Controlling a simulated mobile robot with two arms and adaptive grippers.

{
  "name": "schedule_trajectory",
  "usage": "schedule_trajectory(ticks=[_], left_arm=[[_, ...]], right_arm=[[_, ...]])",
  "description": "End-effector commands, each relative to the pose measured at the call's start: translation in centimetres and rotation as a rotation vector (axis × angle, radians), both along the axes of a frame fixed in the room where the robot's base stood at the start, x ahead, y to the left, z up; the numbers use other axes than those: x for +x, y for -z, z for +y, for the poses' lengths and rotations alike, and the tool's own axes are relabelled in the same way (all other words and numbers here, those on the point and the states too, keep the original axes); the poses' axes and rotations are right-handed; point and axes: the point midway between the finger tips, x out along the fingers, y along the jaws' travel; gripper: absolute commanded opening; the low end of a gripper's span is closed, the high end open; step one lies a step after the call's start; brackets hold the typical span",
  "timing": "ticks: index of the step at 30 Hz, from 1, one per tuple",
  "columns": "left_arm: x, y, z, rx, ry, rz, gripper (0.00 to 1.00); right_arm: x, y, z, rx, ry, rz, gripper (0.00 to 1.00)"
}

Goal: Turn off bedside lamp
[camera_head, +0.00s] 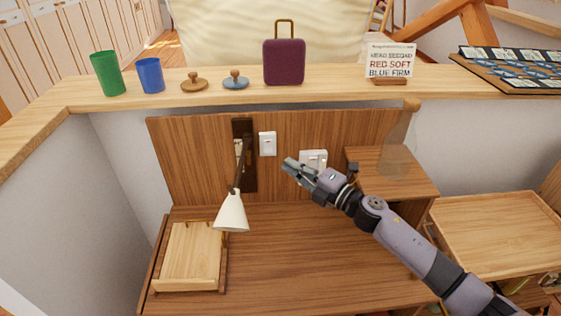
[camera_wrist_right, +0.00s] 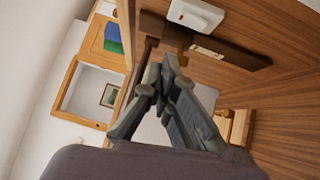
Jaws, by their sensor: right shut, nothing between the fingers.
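The bedside lamp (camera_head: 232,212) has a white cone shade on a thin dark arm, fixed to a dark upright plate (camera_head: 244,180) on the wooden wall panel. I cannot tell whether it is lit. A white switch (camera_head: 268,143) sits just right of the plate; a wider white switch plate (camera_head: 313,159) is further right. My right gripper (camera_head: 288,165) is shut and empty, in front of the panel, its tips pointing left between the lamp and the wider plate. In the right wrist view the gripper (camera_wrist_right: 167,68) shows below a white switch (camera_wrist_right: 195,14), apart from it. My left gripper is not in view.
A wooden stand (camera_head: 190,257) lies on the desktop (camera_head: 290,255) at left. The ledge above holds a green cup (camera_head: 107,73), a blue cup (camera_head: 151,75), a purple bag (camera_head: 284,62) and a sign (camera_head: 390,60). A wooden tray (camera_head: 497,232) is at right. The desktop's middle is clear.

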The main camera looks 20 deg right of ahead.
Motion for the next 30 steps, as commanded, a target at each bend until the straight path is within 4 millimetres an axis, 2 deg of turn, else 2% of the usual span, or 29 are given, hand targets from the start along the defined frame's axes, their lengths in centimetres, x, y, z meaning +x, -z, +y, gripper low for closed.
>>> schedule_trajectory(ticks=[2,7,15,24,27,30], left_arm=[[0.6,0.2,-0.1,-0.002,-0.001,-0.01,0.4],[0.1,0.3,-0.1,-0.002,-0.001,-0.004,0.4],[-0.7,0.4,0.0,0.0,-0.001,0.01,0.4],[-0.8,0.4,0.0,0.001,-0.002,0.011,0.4],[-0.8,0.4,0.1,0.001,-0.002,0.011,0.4],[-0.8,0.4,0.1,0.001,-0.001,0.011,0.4]], right_arm=[[-1.1,0.1,-0.6,-0.001,0.0,0.003,0.0],[-2.2,-0.2,-1.2,-0.001,0.0,0.0,0.0],[-2.4,-0.3,-1.3,0.0,0.0,0.0,0.0],[-2.4,-0.2,-1.3,0.003,0.002,0.001,0.0],[-2.6,0.0,-1.2,0.05,0.035,0.018,0.0],[-3.2,0.8,-1.1,0.176,0.129,0.072,0.0]])
